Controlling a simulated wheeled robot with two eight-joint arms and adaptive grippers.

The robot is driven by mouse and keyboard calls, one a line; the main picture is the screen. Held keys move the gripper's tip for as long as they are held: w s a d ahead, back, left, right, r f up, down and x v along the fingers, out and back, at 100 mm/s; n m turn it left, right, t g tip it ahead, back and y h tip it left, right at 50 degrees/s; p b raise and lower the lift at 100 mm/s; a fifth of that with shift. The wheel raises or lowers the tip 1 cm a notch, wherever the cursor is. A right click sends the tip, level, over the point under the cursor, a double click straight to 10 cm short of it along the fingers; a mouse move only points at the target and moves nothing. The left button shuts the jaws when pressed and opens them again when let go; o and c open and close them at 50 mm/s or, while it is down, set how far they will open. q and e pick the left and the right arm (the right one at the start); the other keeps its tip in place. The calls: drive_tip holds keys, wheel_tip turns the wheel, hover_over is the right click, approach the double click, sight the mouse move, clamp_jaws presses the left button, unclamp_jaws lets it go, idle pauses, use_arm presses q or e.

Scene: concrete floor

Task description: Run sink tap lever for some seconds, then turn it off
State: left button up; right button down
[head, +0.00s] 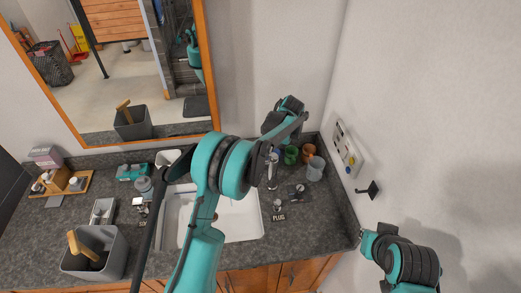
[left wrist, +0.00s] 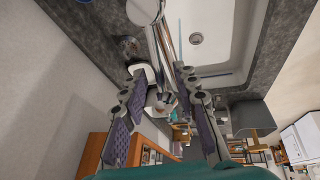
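The chrome sink tap (head: 272,172) stands at the right end of the white sink (head: 240,222), partly hidden behind my left arm. In the left wrist view, the tap's shiny metal body (left wrist: 167,42) lies just beyond and between my left gripper's fingertips (left wrist: 159,72). The fingers are spread apart. I cannot tell whether either touches the tap, and its lever is not clearly distinguishable. In the head view, my left gripper (head: 285,122) is above the back of the counter, partly hidden by its own wrist. My right arm shows at the lower right, but its gripper is out of view.
Green, orange and grey cups (head: 315,168) stand close right of the tap. A plug (head: 278,205) lies in front of them. A grey bin (head: 96,252) with a wooden-handled item is at the counter's left. A mirror (head: 170,128) hangs behind; the wall bounds the right side.

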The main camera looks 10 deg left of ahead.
use_arm(q)
drive_tip(key=v, duration=1.2)
idle(6.3)
